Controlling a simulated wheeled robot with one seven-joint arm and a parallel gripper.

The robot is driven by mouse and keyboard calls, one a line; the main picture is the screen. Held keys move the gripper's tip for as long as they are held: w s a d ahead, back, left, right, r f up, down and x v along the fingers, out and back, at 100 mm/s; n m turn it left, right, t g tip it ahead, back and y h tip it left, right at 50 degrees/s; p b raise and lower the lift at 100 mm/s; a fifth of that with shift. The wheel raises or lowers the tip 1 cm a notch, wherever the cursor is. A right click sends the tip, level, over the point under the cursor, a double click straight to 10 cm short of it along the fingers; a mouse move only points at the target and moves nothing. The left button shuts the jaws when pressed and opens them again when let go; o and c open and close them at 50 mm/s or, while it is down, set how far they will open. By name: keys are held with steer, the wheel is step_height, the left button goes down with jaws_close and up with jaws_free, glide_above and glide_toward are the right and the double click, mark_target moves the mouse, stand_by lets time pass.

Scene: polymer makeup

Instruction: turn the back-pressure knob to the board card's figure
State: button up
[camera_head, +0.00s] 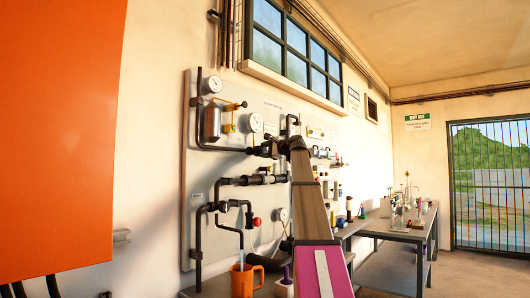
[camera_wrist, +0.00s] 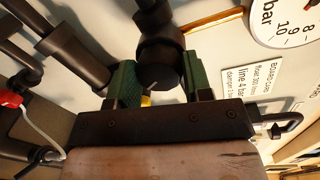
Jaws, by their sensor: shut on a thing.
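In the head view my gripper (camera_head: 278,148) meets the pipework board (camera_head: 215,170), and the knob cannot be made out there. The board card (camera_wrist: 262,80) is a pale label right of the gripper; it is tilted, and "line 4 bar" seems readable.
Dark pipes (camera_wrist: 65,50) and a red valve handle (camera_wrist: 12,98) lie left of my gripper. An orange panel (camera_head: 60,140) fills the left of the head view. An orange mug (camera_head: 243,281) stands low, and benches with glassware (camera_head: 400,220) stand to the right.

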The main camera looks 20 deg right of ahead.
stand_by(0.4)
steer(key=o, duration=0.9)
steer(key=v, duration=1)
steer(key=shift+s+d, duration=0.25)
steer(key=shift+s, duration=0.05)
